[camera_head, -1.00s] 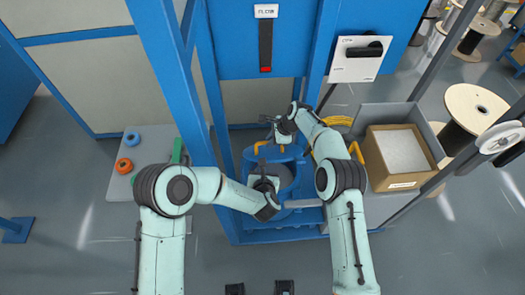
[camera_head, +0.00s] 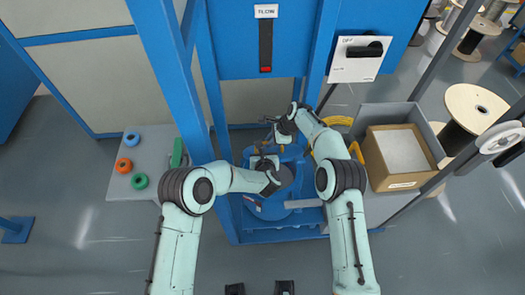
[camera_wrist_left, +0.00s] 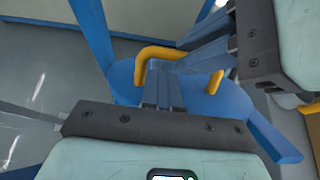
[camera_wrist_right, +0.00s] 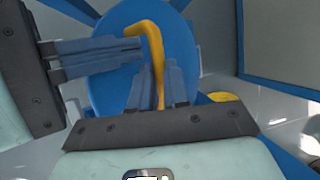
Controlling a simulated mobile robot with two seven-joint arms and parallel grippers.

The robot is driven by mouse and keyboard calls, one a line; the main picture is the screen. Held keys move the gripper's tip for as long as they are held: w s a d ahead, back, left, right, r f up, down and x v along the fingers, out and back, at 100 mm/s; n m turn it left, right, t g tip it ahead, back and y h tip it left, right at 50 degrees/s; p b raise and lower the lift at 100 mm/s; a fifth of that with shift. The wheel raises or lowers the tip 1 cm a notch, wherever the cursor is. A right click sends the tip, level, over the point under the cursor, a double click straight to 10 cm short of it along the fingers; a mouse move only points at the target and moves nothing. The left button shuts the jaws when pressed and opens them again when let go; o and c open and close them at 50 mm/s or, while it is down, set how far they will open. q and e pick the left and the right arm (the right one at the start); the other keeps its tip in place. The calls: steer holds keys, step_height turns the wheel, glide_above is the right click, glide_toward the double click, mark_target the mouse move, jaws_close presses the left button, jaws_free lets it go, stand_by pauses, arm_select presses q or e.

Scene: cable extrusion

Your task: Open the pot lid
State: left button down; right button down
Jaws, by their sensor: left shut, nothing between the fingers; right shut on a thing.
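The blue pot (camera_head: 268,211) stands in the blue frame at the centre of the head view. Its round blue lid (camera_wrist_right: 108,88) has yellow handles, and one handle (camera_wrist_right: 153,45) shows in the right wrist view. My right gripper (camera_head: 281,131) is shut on that handle. My left gripper (camera_head: 266,163) is over the top of the pot, shut and empty. In the left wrist view, its fingers (camera_wrist_left: 178,55) are near a bent yellow handle (camera_wrist_left: 150,52), with a second yellow piece (camera_wrist_left: 216,81) to the right. My arms hide part of the lid in the head view.
A grey table with blue, orange and green rings (camera_head: 139,181) is at the left. Blue frame posts (camera_head: 208,90) rise close to my left arm.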

steer(key=shift+d+f, duration=0.3)
steer(key=shift+f, duration=0.1)
arm_select(q)
steer(key=shift+w+r+g, duration=0.4)
steer(key=shift+w+r, duration=0.05)
steer(key=shift+w, duration=0.1)
steer(key=shift+f, duration=0.1)
arm_select(e)
steer(key=c, duration=1.1)
jaws_free()
arm_select(q)
steer(key=shift+w, duration=0.1)
arm_select(e)
steer(key=shift+w+a, duration=0.1)
steer(key=shift+w, duration=0.05)
arm_select(q)
steer(key=shift+f, duration=0.1)
arm_select(e)
steer(key=shift+r, duration=0.1)
steer(key=shift+a, duration=0.1)
